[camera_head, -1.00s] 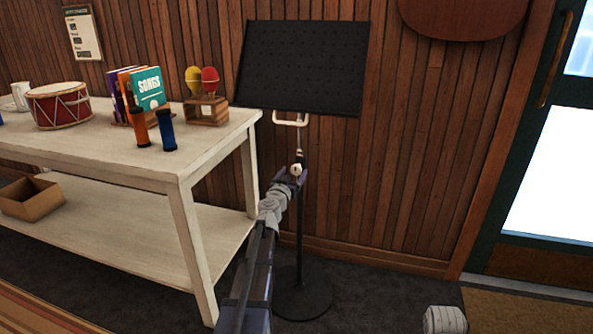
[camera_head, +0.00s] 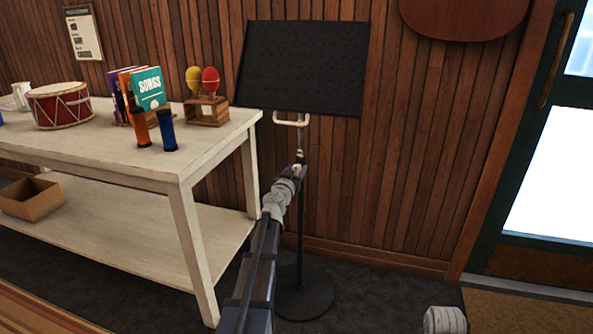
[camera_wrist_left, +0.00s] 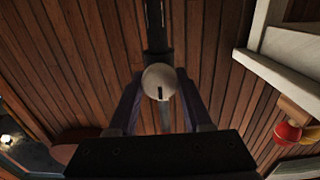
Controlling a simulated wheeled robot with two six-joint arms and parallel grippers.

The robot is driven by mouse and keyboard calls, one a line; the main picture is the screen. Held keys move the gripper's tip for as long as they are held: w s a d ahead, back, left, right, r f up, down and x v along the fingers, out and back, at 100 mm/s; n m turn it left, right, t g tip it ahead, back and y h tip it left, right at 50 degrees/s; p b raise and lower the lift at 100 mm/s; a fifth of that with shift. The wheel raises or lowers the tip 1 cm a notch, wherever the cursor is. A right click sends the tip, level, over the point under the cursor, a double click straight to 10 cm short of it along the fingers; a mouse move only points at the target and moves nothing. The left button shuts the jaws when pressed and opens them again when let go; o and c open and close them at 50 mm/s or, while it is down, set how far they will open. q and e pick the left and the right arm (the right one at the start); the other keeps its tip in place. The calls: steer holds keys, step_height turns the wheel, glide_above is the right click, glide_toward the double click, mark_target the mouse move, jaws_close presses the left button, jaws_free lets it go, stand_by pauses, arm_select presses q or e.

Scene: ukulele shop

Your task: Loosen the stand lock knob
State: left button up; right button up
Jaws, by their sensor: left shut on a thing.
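A black music stand (camera_head: 302,68) stands against the wood wall, with a thin dark pole and a round base (camera_head: 305,298). Its pale round lock knob (camera_wrist_left: 160,78) has a dark mark on its face and sits on the pole in the left wrist view. My left gripper (camera_head: 298,168) is at the pole below the desk, and its fingers are shut on the knob, one on each side. In the head view my gripper and wrist largely cover the knob.
A white table (camera_head: 190,165) at left holds a drum (camera_head: 60,106), song books (camera_head: 149,86), shakers and maracas (camera_head: 210,80). A cardboard box (camera_head: 30,200) sits on its lower shelf. A pale handle (camera_head: 290,122) hangs under the desk. A door (camera_head: 530,200) is at right.

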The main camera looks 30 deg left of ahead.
arm_select(q)
jaws_close()
steer(key=shift+n, duration=0.3)
steer(key=n, duration=0.4)
steer(key=shift+a, duration=0.1)
steer(key=n, duration=0.4)
steer(key=shift+f, duration=0.1)
steer(key=n, duration=0.5)
steer(key=shift+a+n, duration=0.15)
steer(key=shift+n, duration=0.25)
steer(key=shift+f+n, duration=0.15)
steer(key=shift+n, duration=2.45)
steer(key=shift+s, duration=0.1)
